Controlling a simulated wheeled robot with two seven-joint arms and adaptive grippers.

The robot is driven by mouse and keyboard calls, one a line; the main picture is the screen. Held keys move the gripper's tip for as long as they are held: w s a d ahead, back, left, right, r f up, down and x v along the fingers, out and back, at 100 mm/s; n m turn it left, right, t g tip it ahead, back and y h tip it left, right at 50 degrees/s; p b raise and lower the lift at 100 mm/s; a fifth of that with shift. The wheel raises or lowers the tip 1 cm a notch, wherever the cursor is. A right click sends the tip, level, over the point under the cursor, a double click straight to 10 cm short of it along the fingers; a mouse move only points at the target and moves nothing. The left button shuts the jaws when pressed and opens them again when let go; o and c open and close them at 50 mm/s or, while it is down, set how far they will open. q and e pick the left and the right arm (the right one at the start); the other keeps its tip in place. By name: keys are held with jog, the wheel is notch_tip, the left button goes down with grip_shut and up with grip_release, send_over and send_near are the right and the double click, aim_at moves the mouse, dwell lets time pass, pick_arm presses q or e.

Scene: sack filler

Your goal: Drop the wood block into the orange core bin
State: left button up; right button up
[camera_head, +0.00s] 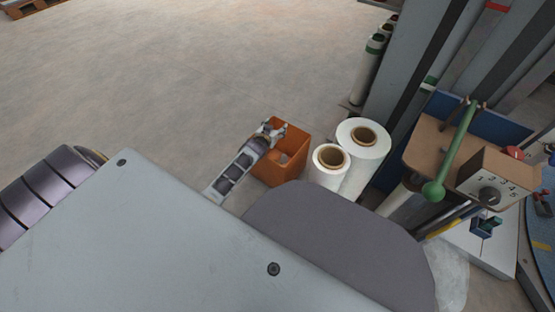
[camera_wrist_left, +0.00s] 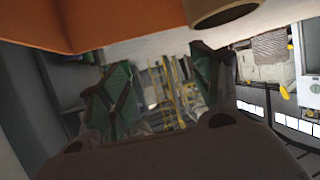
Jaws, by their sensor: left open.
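The orange core bin (camera_head: 292,168) stands on the floor left of two white rolls. It also shows at the top left of the left wrist view (camera_wrist_left: 90,22). My left gripper (camera_head: 276,131) is at the bin's far left rim, partly over its opening. In the left wrist view the two green-padded fingers of the gripper (camera_wrist_left: 163,80) are spread apart with nothing between them. A small pale brown thing (camera_head: 283,158) shows inside the bin; I cannot tell if it is the wood block. No wood block is clearly seen elsewhere. My right gripper is not in view.
Two white film rolls (camera_head: 364,147) with brown cores stand close to the bin's right. A machine with a green lever (camera_head: 452,150) and a numbered dial box (camera_head: 490,178) is farther right. The floor (camera_head: 190,80) behind and left of the bin is clear.

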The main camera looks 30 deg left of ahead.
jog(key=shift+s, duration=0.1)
pick_arm(q)
jog(key=v, duration=1.2)
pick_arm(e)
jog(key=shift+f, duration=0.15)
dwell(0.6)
pick_arm(q)
jog(key=shift+r, duration=0.1)
dwell(0.9)
jog(key=s+d+r+m+g+h, duration=0.1)
jog(key=s+d+r+g, duration=0.1)
jog(key=s+d, duration=0.3)
jog(key=s+d+r+m+g+h, duration=0.1)
jog(key=s+d+g, duration=0.3)
jog(key=s, duration=0.6)
jog(key=s+d+r+m+g, duration=0.2)
jog(key=s+d+g, duration=0.2)
jog(key=s+d, duration=0.3)
jog(key=shift+s+r+h+p, duration=0.25)
jog(key=shift+r+h+p, duration=0.05)
jog(key=shift+h+p, duration=0.15)
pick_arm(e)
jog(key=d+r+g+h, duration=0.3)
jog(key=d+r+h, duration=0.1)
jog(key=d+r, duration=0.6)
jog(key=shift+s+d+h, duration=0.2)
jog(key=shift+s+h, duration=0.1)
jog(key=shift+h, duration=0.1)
